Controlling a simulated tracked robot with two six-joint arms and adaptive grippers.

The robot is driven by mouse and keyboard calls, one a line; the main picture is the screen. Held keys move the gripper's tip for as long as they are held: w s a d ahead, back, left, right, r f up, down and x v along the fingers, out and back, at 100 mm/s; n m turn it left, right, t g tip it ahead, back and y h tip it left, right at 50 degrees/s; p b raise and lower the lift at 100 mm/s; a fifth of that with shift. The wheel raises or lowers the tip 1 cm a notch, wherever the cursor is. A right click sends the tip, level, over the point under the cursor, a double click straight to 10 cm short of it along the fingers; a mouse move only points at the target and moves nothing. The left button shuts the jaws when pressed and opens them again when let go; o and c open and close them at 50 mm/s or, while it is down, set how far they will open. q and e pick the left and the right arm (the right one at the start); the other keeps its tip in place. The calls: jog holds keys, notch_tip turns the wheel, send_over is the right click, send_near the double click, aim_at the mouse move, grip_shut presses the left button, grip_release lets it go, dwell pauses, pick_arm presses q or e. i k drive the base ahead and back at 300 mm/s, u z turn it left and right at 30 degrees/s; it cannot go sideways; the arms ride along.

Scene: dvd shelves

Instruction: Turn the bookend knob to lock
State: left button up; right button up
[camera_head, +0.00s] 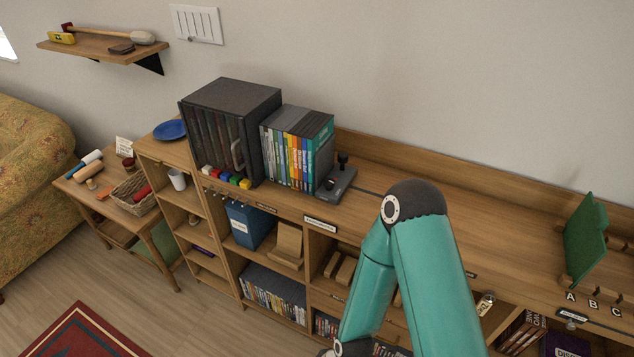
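A grey bookend (338,186) stands on the shelf top against the right end of a row of upright DVD cases (292,152). A small black knob (343,158) sticks up from its base, with another small dark part low at its front left. The knob's exact turn cannot be read at this size. A teal arm of mine stands bent in front of the shelf, to the right of the bookend and apart from it in the picture. Neither gripper shows in the head view.
A black cabinet (232,127) stands left of the DVDs, with small coloured blocks (227,178) before it. A groove runs right from the bookend along the mostly clear shelf top (490,220). A green folder-like object (584,240) stands at the far right.

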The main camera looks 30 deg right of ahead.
aim_at(329, 182)
jog(key=u, duration=0.65)
jog(key=k, duration=1.05)
jog(key=z, duration=0.85)
jog(key=i, duration=0.8)
jog(key=z, duration=0.15)
